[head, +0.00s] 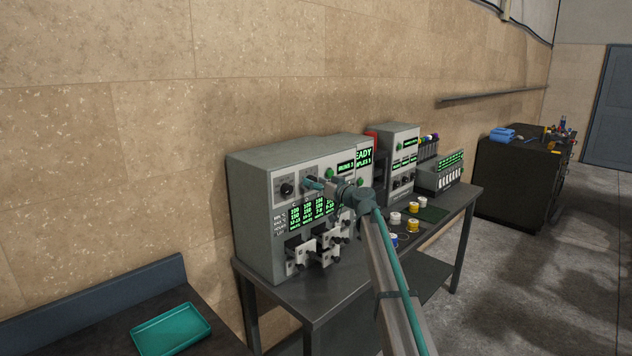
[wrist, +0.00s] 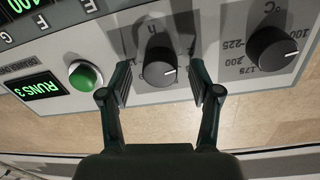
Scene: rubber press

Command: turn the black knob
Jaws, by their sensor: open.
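In the wrist view a black knob (wrist: 160,70) with a white pointer line, on a panel plate marked "h", sits between the two fingers of my gripper (wrist: 160,82). The fingers are open, one on each side, with visible gaps to the knob. A second black knob (wrist: 272,48) with a scale marked °C is to the right, outside the fingers. In the head view my gripper (head: 314,184) is at the front of the grey machine (head: 258,190) and hides the "h" knob. The °C knob (head: 287,188) shows to its left.
A green button (wrist: 85,75) and a "RUNS 3" display (wrist: 38,88) lie left of the fingers in the wrist view. White latch-like parts (head: 325,240) stick out of the machine below my gripper. Other machines and small pots stand further along the bench (head: 458,212).

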